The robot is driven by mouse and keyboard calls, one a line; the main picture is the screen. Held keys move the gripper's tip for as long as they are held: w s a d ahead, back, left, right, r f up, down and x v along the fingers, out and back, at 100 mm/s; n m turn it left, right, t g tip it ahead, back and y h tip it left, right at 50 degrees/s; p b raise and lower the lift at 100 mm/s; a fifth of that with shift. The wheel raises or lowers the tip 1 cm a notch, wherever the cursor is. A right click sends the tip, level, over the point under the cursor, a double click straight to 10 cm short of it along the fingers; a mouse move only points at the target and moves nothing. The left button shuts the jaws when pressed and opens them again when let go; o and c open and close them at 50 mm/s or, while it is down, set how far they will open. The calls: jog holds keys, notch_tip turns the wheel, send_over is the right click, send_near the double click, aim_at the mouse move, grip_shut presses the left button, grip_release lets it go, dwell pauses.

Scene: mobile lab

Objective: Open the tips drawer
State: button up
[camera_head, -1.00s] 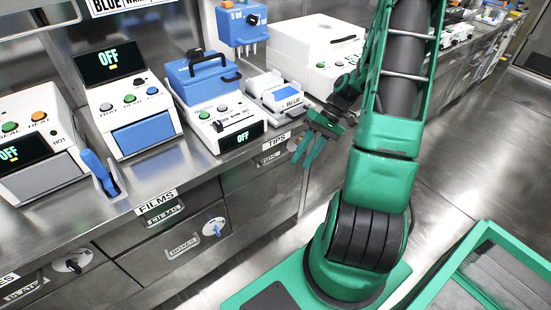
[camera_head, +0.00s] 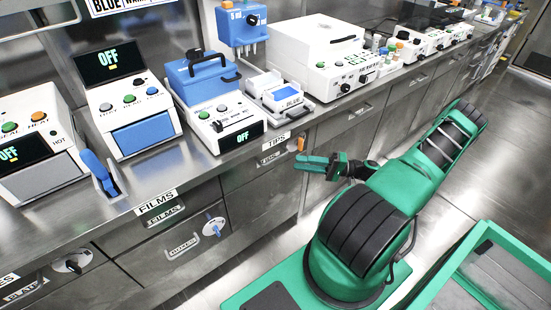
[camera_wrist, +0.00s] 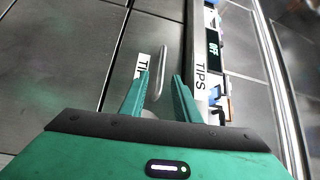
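The tips drawer (camera_head: 250,178) is a steel front below the counter, under a TIPS label (camera_head: 278,139), and looks shut. Its bar handle (camera_head: 271,158) shows at the left of my gripper (camera_head: 299,162) in the head view. My gripper points left toward the drawer, with its two green fingers apart and empty. In the wrist view, the handle (camera_wrist: 162,55) lies ahead, in line with the gap between the fingertips (camera_wrist: 161,77). A small label (camera_wrist: 142,65) beside it is partly hidden by the left finger. I cannot tell any contact with the handle.
The films drawer (camera_head: 160,215) and the boxes drawer (camera_head: 185,250) are to the left, both shut. A blue-and-white device (camera_head: 283,95) and a large white machine (camera_head: 318,60) stand on the counter above. A green-framed bin (camera_head: 470,250) is at the lower right. Bare floor lies behind my arm.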

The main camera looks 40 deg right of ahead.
aim_at(276, 158)
jog(key=shift+t, duration=0.5)
jog(key=x, duration=1)
jog(key=shift+w+f, duration=0.1)
jog(key=shift+w, duration=0.2)
